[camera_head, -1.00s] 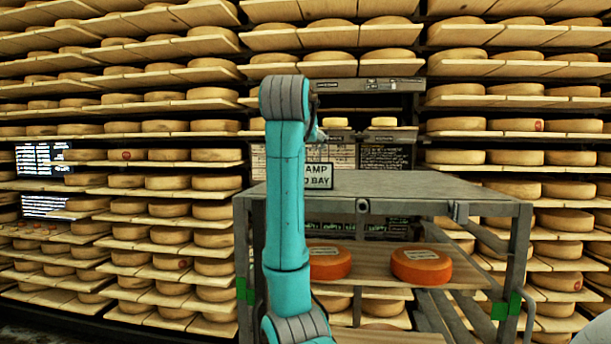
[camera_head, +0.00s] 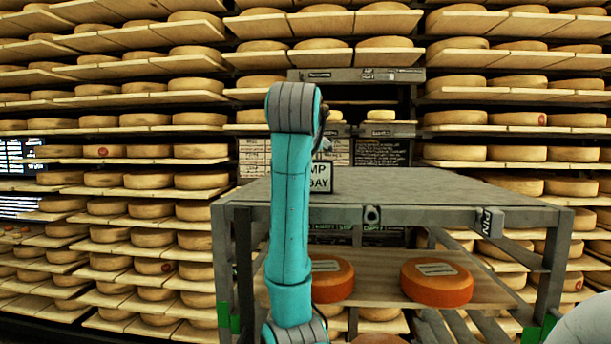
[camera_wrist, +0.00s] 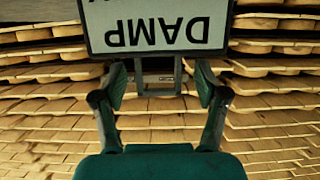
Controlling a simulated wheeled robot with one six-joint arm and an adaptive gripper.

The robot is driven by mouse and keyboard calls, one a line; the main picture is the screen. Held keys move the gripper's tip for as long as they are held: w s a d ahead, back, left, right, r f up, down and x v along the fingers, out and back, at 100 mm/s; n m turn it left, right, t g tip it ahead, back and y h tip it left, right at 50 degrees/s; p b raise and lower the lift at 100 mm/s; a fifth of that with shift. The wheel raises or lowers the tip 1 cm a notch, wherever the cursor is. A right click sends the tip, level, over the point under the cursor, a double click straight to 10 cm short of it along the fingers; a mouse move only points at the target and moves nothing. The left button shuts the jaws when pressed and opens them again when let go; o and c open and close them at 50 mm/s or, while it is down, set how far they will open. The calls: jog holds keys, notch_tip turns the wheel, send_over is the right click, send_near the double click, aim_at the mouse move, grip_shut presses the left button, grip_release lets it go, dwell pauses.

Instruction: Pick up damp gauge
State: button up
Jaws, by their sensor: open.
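A white sign (camera_head: 320,178) stands on the grey rack top (camera_head: 420,188), partly hidden by my arm. In the wrist view the sign (camera_wrist: 150,28) appears upside down and reads "DAMP". My gripper (camera_wrist: 160,80) is open and empty, with its fingers apart below the sign in that picture. In the head view the gripper is mostly hidden behind my arm. I cannot surely pick out the damp gauge. A small round dark fitting (camera_head: 372,215) is on the rack's front edge.
Two orange cheese wheels (camera_head: 436,282) lie on a wooden board under the rack top. Shelves full of cheese wheels (camera_head: 145,208) fill the background. A block marked "PIN" (camera_head: 490,222) is at the rack's front right. Most of the rack top is clear.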

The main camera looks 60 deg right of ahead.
jog(key=shift+d, duration=0.15)
grip_shut()
dwell(0.4)
